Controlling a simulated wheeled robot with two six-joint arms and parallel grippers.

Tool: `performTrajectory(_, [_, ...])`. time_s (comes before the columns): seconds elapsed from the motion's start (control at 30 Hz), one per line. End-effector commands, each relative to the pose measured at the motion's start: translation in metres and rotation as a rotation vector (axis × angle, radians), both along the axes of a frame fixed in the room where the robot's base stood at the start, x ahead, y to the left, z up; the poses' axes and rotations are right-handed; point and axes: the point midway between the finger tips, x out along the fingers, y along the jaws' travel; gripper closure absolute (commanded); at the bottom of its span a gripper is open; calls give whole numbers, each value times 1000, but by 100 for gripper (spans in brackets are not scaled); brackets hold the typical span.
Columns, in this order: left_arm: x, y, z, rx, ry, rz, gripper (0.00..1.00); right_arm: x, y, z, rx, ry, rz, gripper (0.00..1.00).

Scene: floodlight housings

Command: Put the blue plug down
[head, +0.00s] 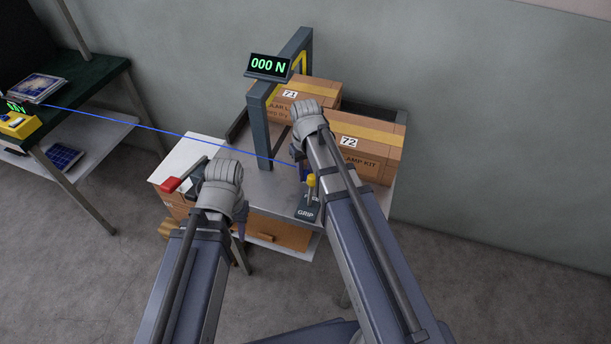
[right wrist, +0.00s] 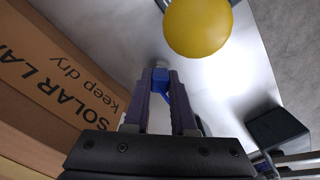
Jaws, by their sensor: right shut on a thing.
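The blue plug (right wrist: 160,76) is between the fingertips of my right gripper (right wrist: 160,88) in the right wrist view, above a grey metal surface. In the head view a bit of blue (head: 304,173) shows beside my right arm, where a thin blue cable (head: 180,131) ends. The cable runs taut from the dark table at the left. My right fingers are mostly hidden behind my arm there. My left gripper (head: 241,229) hangs near the front edge of the metal bench (head: 262,187); its fingers are mostly hidden.
A yellow-knobbed lever (head: 312,181) labelled GRIP stands close to my right gripper; its knob (right wrist: 197,25) looms large in the wrist view. A dark frame with a display (head: 269,66) reads 000 N. Boxes 71 (head: 305,91) and 72 (head: 370,145) stand behind. A red-handled lever (head: 171,184) is left.

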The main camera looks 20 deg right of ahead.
Motion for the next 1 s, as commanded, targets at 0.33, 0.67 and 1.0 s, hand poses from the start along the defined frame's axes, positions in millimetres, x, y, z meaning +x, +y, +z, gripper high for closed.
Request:
performTrajectory(0.33, [0, 0, 0, 0, 0, 0, 64, 0, 0, 0, 0, 0, 0, 100])
performTrajectory(0.67, [0, 0, 10, 0, 0, 0, 64, 0, 0, 10, 0, 0, 0, 100])
performTrajectory(1.0, [0, 0, 55, 0, 0, 0, 64, 0, 0, 55, 0, 0, 0, 100])
